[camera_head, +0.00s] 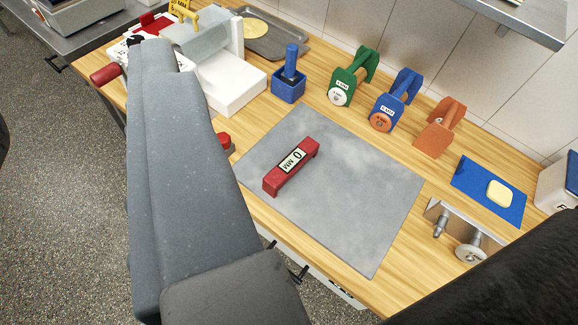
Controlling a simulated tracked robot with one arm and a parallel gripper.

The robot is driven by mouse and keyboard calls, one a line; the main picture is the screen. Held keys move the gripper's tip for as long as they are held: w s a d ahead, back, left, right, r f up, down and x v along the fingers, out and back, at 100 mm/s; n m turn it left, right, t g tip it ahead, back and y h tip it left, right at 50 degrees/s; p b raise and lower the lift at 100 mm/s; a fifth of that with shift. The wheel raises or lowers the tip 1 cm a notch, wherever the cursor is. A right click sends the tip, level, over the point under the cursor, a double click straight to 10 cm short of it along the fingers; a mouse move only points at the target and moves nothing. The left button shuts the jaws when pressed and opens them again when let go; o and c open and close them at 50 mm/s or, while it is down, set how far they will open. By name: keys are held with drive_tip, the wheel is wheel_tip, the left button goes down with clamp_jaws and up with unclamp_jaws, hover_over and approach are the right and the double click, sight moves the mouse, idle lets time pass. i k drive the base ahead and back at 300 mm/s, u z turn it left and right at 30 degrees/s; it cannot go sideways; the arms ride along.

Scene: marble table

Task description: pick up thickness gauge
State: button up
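A red bar-shaped block with a white label reading what looks like "0 MM" (291,167) lies on a grey marble slab (350,215) in the head view. It is the thing that looks most like the thickness gauge. It lies slantwise on the left half of the slab, with clear slab around it. My gripper's fingers do not show. My grey arm covers the left of the picture, and another dark part of me fills the lower right corner.
Green (352,77), blue (396,100) and orange (439,128) stands line the back. A blue holder (289,78) is behind the slab. A blue mat (488,191) with a yellow piece lies right. A white slicer-like machine (226,80) stands left.

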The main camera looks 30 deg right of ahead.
sight(281, 175)
drive_tip(key=z, duration=1.9)
drive_tip(key=k, duration=0.8)
drive_tip(key=u, duration=1.1)
drive_tip(key=i, duration=1)
